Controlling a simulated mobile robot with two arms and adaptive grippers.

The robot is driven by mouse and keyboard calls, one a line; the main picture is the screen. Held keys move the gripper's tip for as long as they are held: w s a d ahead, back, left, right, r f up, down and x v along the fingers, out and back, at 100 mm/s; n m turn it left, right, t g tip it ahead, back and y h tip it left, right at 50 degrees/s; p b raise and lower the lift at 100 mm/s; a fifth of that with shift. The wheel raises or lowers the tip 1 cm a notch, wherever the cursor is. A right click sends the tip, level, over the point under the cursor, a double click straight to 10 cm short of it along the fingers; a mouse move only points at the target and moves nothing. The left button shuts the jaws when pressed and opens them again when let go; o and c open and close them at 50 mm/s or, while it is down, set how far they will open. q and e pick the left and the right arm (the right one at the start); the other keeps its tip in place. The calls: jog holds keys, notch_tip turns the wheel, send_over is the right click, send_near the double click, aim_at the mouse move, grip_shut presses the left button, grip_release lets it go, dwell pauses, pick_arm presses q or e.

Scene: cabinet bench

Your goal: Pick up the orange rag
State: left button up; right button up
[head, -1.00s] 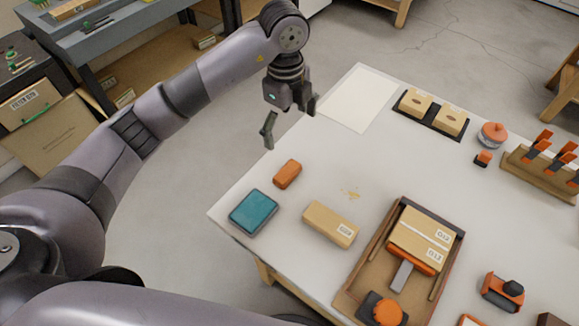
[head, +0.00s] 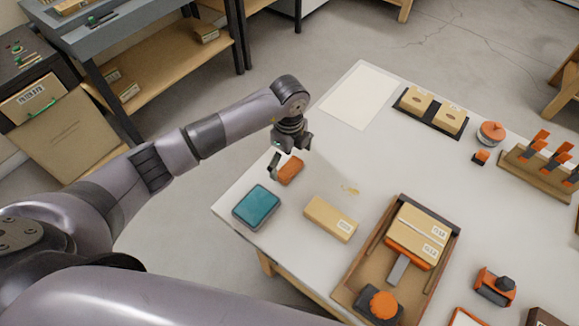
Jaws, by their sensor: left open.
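The orange rag (head: 291,170) is a small folded block. It lies on the pale table near its left edge, behind a teal pad and a cardboard box. My left gripper (head: 289,160) is open over the rag's far side, its fingers pointing down. One finger shows at the rag's left end, the other near its far right corner. I cannot tell whether the fingers touch the rag. My right gripper is not in view.
The teal pad (head: 257,207) lies close in front of the rag, at the table edge. A cardboard box (head: 330,219) lies to the right of the pad. A wooden tray (head: 446,262) with boxes stands further right. A white sheet (head: 359,95) lies flat at the back.

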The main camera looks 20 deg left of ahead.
aim_at(290, 167)
pick_arm(q)
jog(key=shift+f, duration=1.45)
jog(key=shift+c, duration=0.3)
jog(key=c, duration=1)
jog(key=shift+r, duration=0.15)
jog(key=shift+r+b, duration=0.9)
jog(key=shift+r, duration=9.05)
